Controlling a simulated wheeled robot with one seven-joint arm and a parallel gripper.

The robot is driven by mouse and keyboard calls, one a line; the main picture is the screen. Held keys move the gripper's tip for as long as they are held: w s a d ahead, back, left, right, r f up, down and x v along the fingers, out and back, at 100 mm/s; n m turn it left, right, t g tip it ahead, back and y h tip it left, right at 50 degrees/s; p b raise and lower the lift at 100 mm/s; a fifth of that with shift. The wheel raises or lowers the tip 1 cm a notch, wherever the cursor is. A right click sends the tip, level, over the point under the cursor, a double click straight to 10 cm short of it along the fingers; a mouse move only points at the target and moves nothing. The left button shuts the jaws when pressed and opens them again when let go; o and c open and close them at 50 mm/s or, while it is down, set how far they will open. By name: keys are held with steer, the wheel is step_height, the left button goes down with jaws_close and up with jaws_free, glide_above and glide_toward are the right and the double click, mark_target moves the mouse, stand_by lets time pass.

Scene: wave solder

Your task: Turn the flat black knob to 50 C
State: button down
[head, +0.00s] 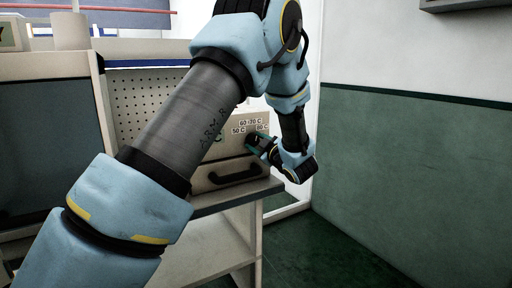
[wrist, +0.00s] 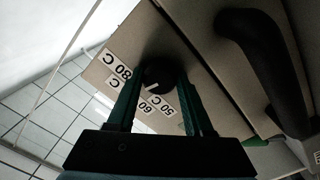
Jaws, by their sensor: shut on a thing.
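The flat black knob (wrist: 159,74) sits on the front of a beige box (head: 233,152). A white mark on the knob points to the lower left in the wrist view, toward the partly covered label between 50 C and 80 C. The 50 C label (wrist: 165,106) and the 80 C label (wrist: 122,67) show on either side; the head view reads the middle one as 60-70 C. My gripper (wrist: 160,82) is shut on the knob, one finger on each side. In the head view my gripper (head: 257,142) reaches the box front and mostly hides the knob.
A black handle (head: 235,173) is on the box front below the knob; it shows large in the wrist view (wrist: 262,65). The box stands on a grey shelf (head: 237,197). A pegboard (head: 150,100) is behind. A green and white wall (head: 410,150) is to the right.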

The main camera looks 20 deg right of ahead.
steer(key=n+b, duration=0.2)
steer(key=b, duration=0.2)
steer(key=f+n+b, duration=0.1)
steer(key=n+b, duration=0.1)
steer(key=b, duration=0.1)
steer(key=shift+b, duration=0.4)
steer(key=n+b, duration=0.4)
steer(key=b, duration=0.4)
steer(key=shift+n, duration=0.3)
steer(key=n+b, duration=0.4)
steer(key=b, duration=0.3)
steer(key=n+b, duration=0.2)
steer(key=b, duration=0.1)
steer(key=shift+r+n, duration=0.3)
steer(key=shift+r+b, duration=0.1)
steer(key=shift+b, duration=0.2)
steer(key=shift+c, duration=1.5)
jaws_free()
